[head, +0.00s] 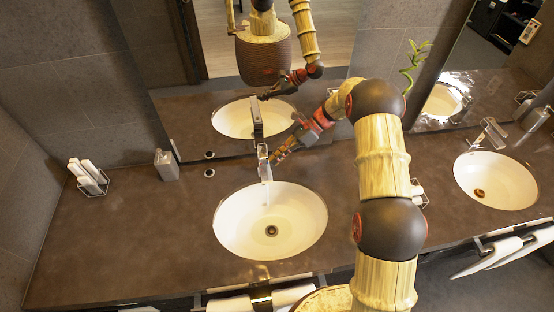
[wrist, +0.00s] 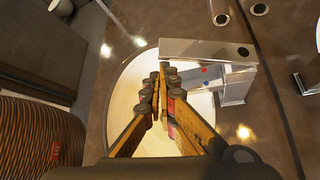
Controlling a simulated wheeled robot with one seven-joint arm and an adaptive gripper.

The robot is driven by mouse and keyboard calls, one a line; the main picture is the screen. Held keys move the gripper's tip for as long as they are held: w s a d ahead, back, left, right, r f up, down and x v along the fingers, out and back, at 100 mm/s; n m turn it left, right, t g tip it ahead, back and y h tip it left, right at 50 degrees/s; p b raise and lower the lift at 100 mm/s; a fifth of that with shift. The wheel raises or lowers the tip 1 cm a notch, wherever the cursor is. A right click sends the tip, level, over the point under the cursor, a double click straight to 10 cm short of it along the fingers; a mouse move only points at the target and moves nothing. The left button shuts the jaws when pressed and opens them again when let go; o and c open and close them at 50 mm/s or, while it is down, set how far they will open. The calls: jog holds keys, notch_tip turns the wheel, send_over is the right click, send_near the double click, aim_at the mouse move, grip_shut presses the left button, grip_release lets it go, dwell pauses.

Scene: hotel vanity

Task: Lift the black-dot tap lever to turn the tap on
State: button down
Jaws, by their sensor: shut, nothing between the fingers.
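The chrome tap (head: 264,164) stands behind the left white basin (head: 235,230). In the wrist view its flat lever (wrist: 190,50) spans the top of the tap, with a black dot (wrist: 243,51) near its right end. A red and a blue dot show on the part below it. The lever looks low over the body; its exact tilt is hard to tell. My gripper (head: 275,160) is just right of the tap in the head view. In the wrist view the gripper (wrist: 164,72) is shut and empty, its tips close to the lever's left end. Contact cannot be told.
A mirror (head: 180,110) rises close behind the tap.

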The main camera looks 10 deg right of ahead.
jog(key=v, duration=1.2)
dwell(0.5)
jog(key=s+d+f+n+h, duration=0.3)
jog(key=s+f+n, duration=0.3)
jog(key=s+n, duration=0.1)
jog(key=s+a+r+n+t+h+b, duration=0.1)
jog(key=s+r+n+t+h+b, duration=0.1)
jog(key=s, duration=0.8)
jog(key=s+a+r+n+t+h+b, duration=0.1)
jog(key=s+r+n+t+h+b, duration=0.2)
jog(key=s+b, duration=0.6)
jog(key=s+a+r+n+t+h+b, duration=0.2)
jog(key=s+r+n+b, duration=0.4)
jog(key=s, duration=0.5)
jog(key=shift+s+n+t, duration=0.25)
jog(key=shift+n+t, duration=0.55)
jog(key=shift+n, duration=0.2)
